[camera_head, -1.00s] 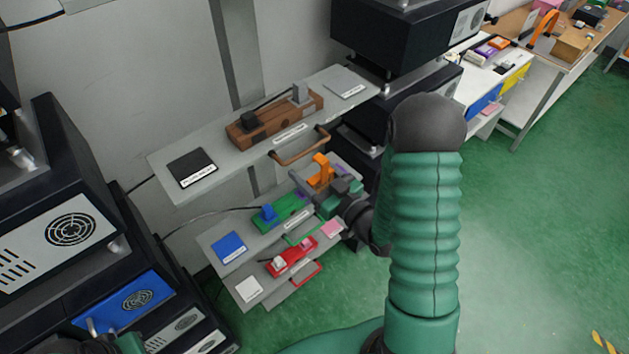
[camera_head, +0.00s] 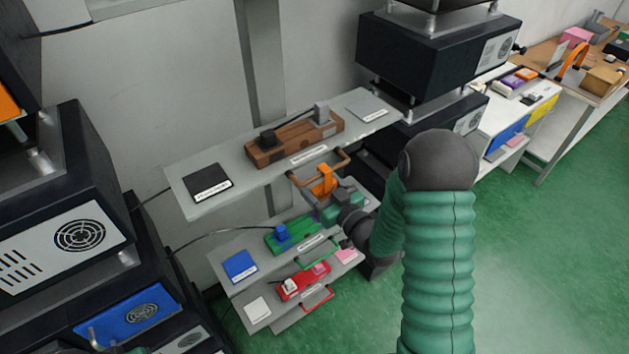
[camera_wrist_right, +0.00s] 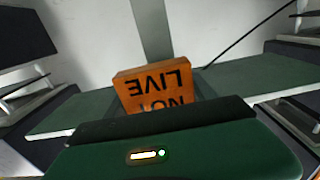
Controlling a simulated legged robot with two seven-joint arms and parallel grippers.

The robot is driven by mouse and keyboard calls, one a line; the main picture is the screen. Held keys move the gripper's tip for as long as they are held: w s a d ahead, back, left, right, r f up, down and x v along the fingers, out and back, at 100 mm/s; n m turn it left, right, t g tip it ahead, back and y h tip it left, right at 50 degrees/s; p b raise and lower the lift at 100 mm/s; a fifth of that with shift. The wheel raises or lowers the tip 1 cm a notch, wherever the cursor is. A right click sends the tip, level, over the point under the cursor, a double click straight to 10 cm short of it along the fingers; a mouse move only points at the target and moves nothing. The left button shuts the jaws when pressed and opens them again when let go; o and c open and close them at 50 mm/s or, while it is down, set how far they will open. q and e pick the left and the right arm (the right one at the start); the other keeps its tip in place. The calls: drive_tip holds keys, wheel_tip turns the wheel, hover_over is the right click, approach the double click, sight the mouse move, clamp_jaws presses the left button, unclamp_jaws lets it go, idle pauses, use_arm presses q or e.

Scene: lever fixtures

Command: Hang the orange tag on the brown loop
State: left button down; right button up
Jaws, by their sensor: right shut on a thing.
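The orange tag (camera_head: 324,181) is in my right gripper (camera_head: 338,201), which is shut on it. The tag is upright in front of the brown loop (camera_head: 342,157), which sticks out from the front edge of the upper grey shelf. The tag hides part of the loop's front bar, and I cannot tell whether they touch. In the right wrist view the tag (camera_wrist_right: 155,88) stands above the dark green gripper body with upside-down lettering, "NOT LIVE". The loop cannot be made out there.
The upper shelf (camera_head: 230,178) carries a brown lever block (camera_head: 290,143). Below are a green fixture (camera_head: 300,232) and a red fixture (camera_head: 303,281) with a red loop (camera_head: 318,299). Black cabinets stand left (camera_head: 60,200) and right (camera_head: 430,60). Green floor is clear at right.

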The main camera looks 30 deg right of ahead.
drive_tip(key=shift+d, duration=0.3)
drive_tip(key=o, duration=1.4)
drive_tip(key=shift+a, duration=0.15)
drive_tip(key=shift+o, duration=0.2)
drive_tip(key=shift+a, duration=0.15)
